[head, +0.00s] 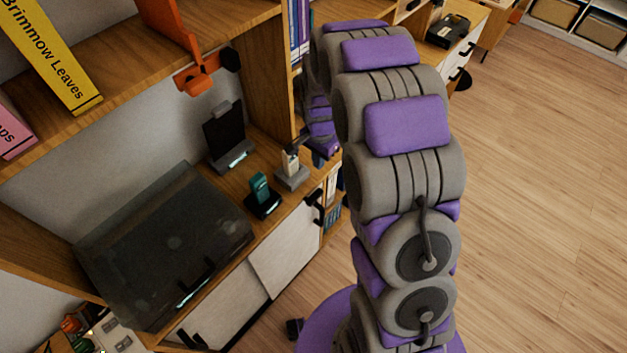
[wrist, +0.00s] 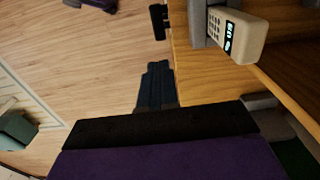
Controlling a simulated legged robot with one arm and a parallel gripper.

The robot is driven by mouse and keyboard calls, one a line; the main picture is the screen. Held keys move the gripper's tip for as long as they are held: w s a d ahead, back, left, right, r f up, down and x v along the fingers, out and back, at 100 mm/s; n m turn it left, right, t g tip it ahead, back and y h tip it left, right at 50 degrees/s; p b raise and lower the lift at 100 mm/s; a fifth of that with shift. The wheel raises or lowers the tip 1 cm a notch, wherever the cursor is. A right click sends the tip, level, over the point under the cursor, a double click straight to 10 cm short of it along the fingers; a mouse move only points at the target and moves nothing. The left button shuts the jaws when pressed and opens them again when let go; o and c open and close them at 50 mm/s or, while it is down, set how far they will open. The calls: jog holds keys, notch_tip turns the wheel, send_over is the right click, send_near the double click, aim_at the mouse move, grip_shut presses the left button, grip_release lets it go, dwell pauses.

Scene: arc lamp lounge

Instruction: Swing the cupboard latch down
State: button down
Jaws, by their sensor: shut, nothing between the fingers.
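The cupboard (head: 285,250) has white doors under a wooden top. A black latch-like fitting (head: 314,204) sits at the upper right of its front; I cannot tell its exact position. In the wrist view a black fitting (wrist: 157,22) juts out from the wooden edge, probably the same one. My gripper (wrist: 157,72) is shut and empty, its dark fingers pointing toward that fitting with a visible gap between them in the picture. In the head view my arm's end is near the cupboard's right end, mostly hidden behind my own arm.
A beige handset (wrist: 236,36) in a grey cradle stands on the top near the edge; a teal handset (head: 260,188) is beside it. A dark glass-like case (head: 165,245) covers the left of the top. A shelf with books (head: 55,60) hangs above. Wooden floor (head: 540,180) is clear at right.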

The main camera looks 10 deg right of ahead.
aim_at(317, 192)
jog(key=shift+a, duration=0.15)
notch_tip(317, 192, down, 14)
jog(key=b, duration=0.3)
jog(key=shift+a, duration=0.15)
dwell(0.4)
dwell(0.3)
